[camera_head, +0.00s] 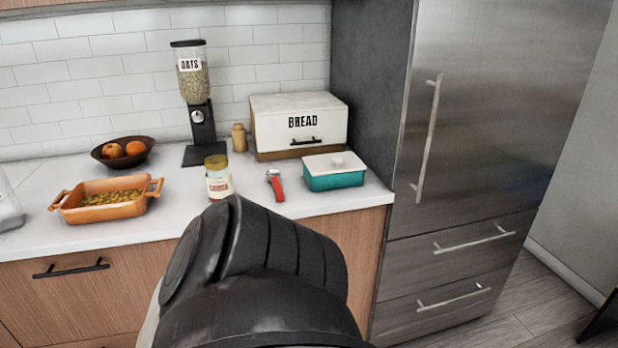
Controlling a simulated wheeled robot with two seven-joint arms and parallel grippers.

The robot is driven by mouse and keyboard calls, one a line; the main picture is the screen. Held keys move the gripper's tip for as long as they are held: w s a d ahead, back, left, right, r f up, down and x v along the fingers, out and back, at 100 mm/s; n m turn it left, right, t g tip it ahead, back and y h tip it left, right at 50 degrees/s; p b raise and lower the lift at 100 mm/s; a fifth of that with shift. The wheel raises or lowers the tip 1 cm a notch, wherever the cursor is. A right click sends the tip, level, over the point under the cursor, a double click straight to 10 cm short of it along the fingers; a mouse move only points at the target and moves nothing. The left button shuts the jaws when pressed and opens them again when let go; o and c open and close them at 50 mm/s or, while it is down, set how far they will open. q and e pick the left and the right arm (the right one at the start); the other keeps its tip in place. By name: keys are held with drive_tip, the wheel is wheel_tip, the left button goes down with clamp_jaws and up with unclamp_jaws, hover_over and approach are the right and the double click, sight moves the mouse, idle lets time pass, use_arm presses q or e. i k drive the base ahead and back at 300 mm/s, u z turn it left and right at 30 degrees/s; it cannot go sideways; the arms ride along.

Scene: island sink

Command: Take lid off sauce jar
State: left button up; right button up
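The sauce jar (219,184) stands upright on the white counter near its front edge. It is pale with a white and red label. A yellowish-green lid (216,162) sits on its top. A large black arm part of mine fills the lower middle of the view, in front of the counter and just below the jar. No fingertips of either gripper show, so I cannot see what they hold.
An orange baking dish (104,211) is left of the jar. A red-handled tool (276,186) and a teal lidded dish (336,179) are on the right. Behind are a fruit bowl (108,158), oats dispenser (201,135) and bread box (271,131). A steel fridge (497,100) bounds the counter.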

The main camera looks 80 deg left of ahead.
sight(219, 184)
drive_tip(key=u, duration=1.85)
